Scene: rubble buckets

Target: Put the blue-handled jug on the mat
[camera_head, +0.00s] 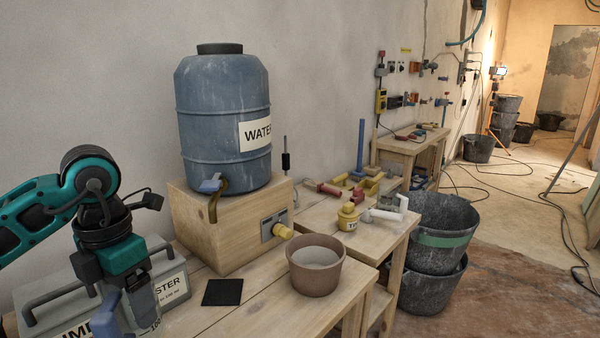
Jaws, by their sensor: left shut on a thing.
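The jug (148,318) is grey and translucent with measuring marks, and has a blue handle (106,314). It stands out at the lower left, cut off by the bottom edge. My left gripper (108,286) is shut on the jug at its handle; the fingertips are partly hidden. The mat (222,292) is a small black square lying flat and bare on the wooden bench, to the right of the jug. My right gripper is not in view.
A blue water barrel (222,120) with a tap stands on a wooden box (225,238) behind the mat. A brown bucket (315,264) stands right of the mat. Grey labelled cases (60,295) lie behind the jug.

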